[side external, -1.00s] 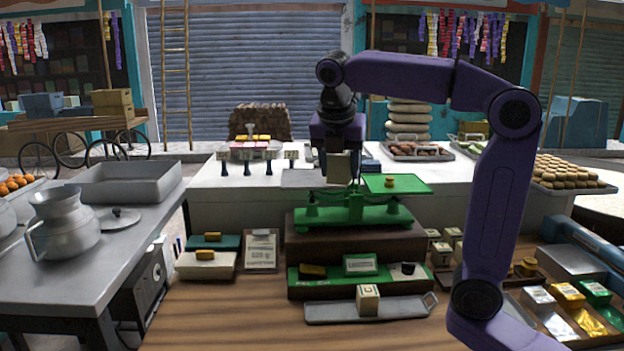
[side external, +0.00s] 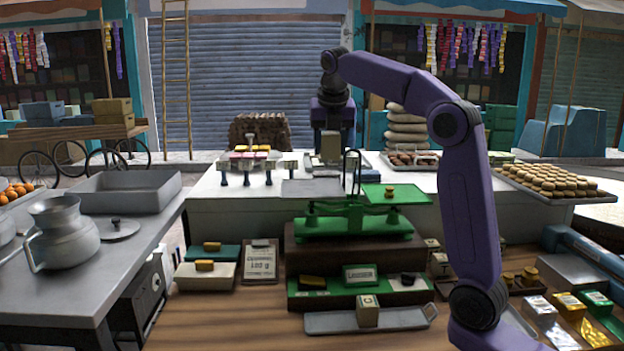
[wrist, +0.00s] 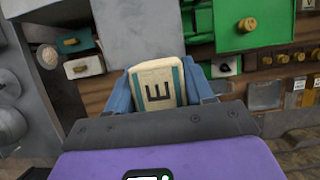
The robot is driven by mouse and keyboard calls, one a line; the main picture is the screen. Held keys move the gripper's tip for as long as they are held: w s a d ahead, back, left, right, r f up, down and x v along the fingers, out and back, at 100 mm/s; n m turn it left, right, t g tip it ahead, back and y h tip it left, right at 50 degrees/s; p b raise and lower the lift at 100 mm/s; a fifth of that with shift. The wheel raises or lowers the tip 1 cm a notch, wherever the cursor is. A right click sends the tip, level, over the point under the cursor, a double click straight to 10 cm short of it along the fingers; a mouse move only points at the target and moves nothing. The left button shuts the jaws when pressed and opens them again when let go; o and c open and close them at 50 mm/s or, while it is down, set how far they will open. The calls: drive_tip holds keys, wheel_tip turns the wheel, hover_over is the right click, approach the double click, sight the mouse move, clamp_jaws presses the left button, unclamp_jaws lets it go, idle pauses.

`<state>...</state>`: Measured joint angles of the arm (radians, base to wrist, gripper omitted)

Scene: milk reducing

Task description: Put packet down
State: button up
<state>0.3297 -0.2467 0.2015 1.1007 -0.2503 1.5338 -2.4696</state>
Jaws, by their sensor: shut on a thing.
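My gripper (side external: 331,154) is shut on a small cream packet (side external: 331,146) and holds it up above the white counter, behind the green balance scale (side external: 352,222). In the wrist view the packet (wrist: 158,88) shows a dark letter and blue-green side stripes, between the two blue fingers of my gripper (wrist: 160,84). The scale has a bare grey pan (side external: 310,188) on the left and a green pan (side external: 408,196) on the right with a small brass weight (side external: 389,192). A similar lettered packet (side external: 368,311) stands upright on a grey metal tray (side external: 325,323) in front.
A metal jug (side external: 60,238) stands on the left table. Shiny packets (side external: 570,306) lie right.

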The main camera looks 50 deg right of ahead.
hover_over(312, 189)
drive_tip(key=s+a, duration=0.1)
drive_tip(key=f, duration=0.6)
drive_tip(key=shift+s+f, duration=0.1)
drive_tip(key=shift+s, duration=0.1)
drive_tip(key=x, duration=0.2)
drive_tip(key=shift+a+f, duration=0.15)
drive_tip(key=shift+f, duration=0.85)
drive_tip(key=shift+f, duration=0.2)
drive_tip(key=o, duration=1.1)
drive_tip(key=shift+r, duration=0.1)
drive_tip(key=v, duration=1.2)
drive_tip(key=shift+a+r, duration=0.1)
drive_tip(key=shift+r, duration=0.05)
